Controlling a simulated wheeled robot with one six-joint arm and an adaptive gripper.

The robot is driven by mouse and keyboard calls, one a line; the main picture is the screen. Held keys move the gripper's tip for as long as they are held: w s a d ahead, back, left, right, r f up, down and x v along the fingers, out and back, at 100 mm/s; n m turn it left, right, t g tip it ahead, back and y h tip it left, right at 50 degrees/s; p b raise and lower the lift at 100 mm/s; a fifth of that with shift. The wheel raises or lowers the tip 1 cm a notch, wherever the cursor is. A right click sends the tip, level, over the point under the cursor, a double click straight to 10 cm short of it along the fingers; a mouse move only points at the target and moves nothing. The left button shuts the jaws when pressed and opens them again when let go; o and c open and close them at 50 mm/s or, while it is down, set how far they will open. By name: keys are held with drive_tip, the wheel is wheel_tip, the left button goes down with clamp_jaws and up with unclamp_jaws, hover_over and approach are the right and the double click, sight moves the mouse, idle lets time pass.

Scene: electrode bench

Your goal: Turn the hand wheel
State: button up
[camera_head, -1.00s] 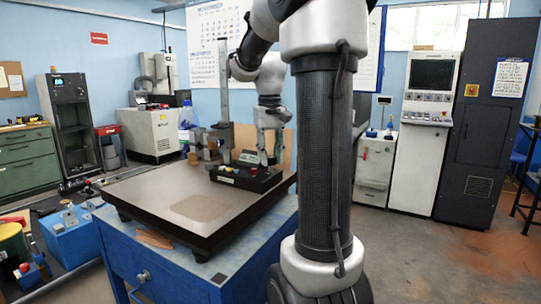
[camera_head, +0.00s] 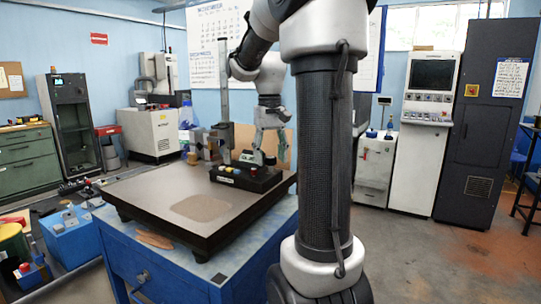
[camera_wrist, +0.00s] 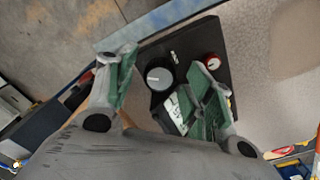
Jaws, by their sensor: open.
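A round dark knob with a grey-blue face, which looks like the hand wheel (camera_wrist: 158,77), sits on a black control box (camera_wrist: 190,45) in the wrist view. My gripper (camera_wrist: 164,66) is open, with one green-padded finger on each side of the knob in that view. I cannot tell whether either finger touches it. In the head view my gripper (camera_head: 270,150) hangs over the black control box (camera_head: 245,180) at the back right of the plate. The wheel itself cannot be made out there.
A red knob (camera_wrist: 212,60) sits on the box close to my right finger in the wrist view. An upright metal column (camera_head: 223,85) stands behind the box. The front of the flat plate (camera_head: 160,220) is clear. A blue bottle (camera_head: 186,115) stands behind.

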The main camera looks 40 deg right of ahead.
sight(270, 157)
wheel_tip(270, 157, up, 12)
idle(0.4)
drive_tip(key=shift+a, duration=0.1)
drive_tip(key=f+n, duration=0.4)
drive_tip(key=n, duration=0.1)
drive_tip(key=shift+s, duration=0.2)
drive_tip(key=shift+w+f+n, duration=0.25)
drive_tip(key=shift+f+n, duration=0.15)
drive_tip(key=shift+n, duration=0.7)
wheel_tip(270, 157, down, 7)
drive_tip(key=shift+f, duration=0.2)
